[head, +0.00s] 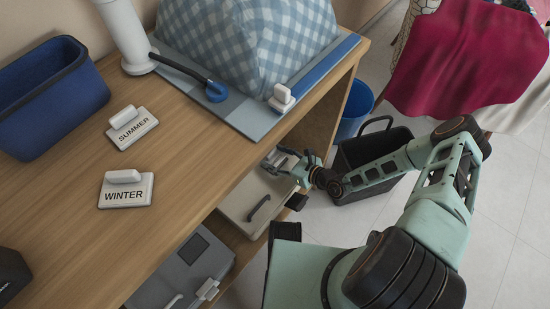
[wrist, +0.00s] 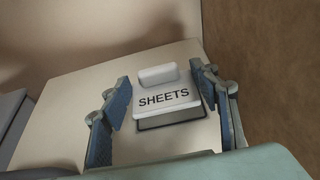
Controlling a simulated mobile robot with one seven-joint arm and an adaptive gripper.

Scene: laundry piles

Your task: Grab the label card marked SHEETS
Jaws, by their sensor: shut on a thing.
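The label card marked SHEETS (wrist: 168,101) is white with a raised grip block at its back and dark lettering that reads upright in the wrist view. It is over the top of a beige box (wrist: 75,91); I cannot tell whether it touches the box. My gripper (wrist: 164,112) is shut on the card, with blue finger pads on its left and right sides. In the head view my gripper (head: 284,163) is at the open side of the wooden table, above the beige box (head: 238,205), and partly hides the card there.
On the wooden tabletop (head: 75,235) lie cards marked SUMMER (head: 131,128) and WINTER (head: 126,191), near a blue bin (head: 45,100) and checked cloth (head: 245,45). A grey case (head: 185,270) is below. A dark basket (head: 370,150) and blue bucket (head: 355,105) stand beyond.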

